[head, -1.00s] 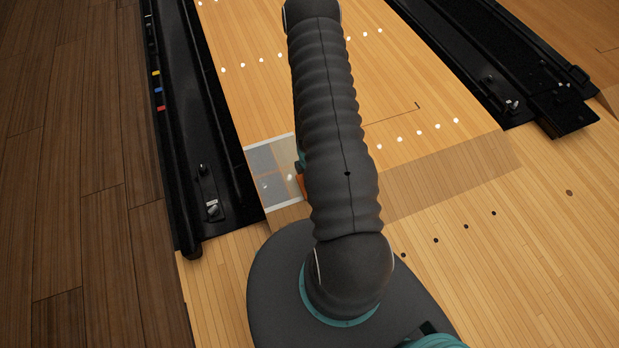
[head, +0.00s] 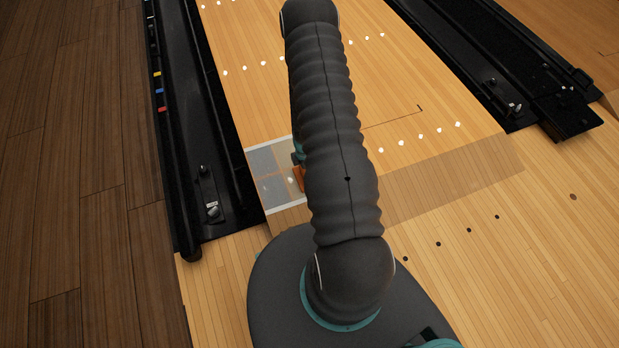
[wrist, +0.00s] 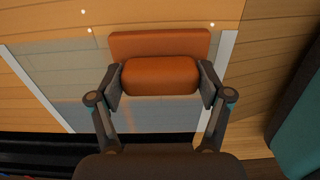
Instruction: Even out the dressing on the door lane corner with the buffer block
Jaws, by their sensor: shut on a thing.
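The orange-brown buffer block (wrist: 160,45) is between the two fingers of my gripper (wrist: 160,80), which is shut on it, in the wrist view. In the head view a small orange part of the block (head: 298,177) shows beside my arm, which hides the rest and most of the gripper. The block is over the door lane corner, marked off by white strips (wrist: 37,85). Grey dressing (wrist: 85,70) shows left of the block and below it. In the head view the dressing (head: 264,161) looks like grey patches with a thin brownish line between them. Contact beneath the block is hidden.
A black gutter (head: 215,150) runs along the lane's left side, with small fittings in it. Another black gutter (head: 480,70) lies at the right. My arm covers the middle of the head view.

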